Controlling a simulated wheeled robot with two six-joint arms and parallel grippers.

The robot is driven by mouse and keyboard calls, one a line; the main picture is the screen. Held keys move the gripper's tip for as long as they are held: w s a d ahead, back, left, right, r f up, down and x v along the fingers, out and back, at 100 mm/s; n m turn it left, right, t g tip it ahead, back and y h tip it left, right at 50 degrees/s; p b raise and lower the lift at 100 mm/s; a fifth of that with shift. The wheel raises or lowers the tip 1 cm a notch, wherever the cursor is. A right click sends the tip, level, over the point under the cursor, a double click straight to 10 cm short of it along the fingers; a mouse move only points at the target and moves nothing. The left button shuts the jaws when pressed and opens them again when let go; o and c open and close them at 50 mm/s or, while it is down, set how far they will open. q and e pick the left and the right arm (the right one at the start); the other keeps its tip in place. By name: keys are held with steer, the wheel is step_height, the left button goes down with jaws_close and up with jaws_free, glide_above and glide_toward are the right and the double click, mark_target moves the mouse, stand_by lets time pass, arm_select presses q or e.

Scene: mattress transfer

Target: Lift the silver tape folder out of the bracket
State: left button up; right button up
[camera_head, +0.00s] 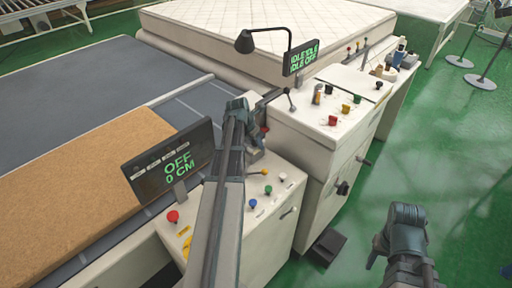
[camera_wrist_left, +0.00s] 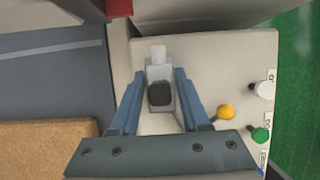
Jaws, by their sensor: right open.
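The silver tape folder (camera_wrist_left: 160,63) shows in the left wrist view as a small pale grey piece with a dark square block (camera_wrist_left: 159,94) at its near end. It is on the light machine top, and I cannot make out the bracket apart from it. My left gripper (camera_wrist_left: 160,78) is open, with one blue-grey finger on each side of the folder and narrow gaps between. In the head view my left gripper (camera_head: 250,132) is over the control cabinet and hides the folder. My right gripper (camera_head: 402,262) is at the lower right, open and empty, over the green floor.
The control cabinet (camera_head: 270,222) carries coloured knobs and a yellow-tipped lever (camera_wrist_left: 226,111). A brown mattress slab (camera_head: 95,180) lies left.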

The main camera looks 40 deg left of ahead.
arm_select(q)
jaws_close()
steer(key=shift+r, duration=0.1)
step_height(320, 180, up, 10)
steer(key=p, duration=1)
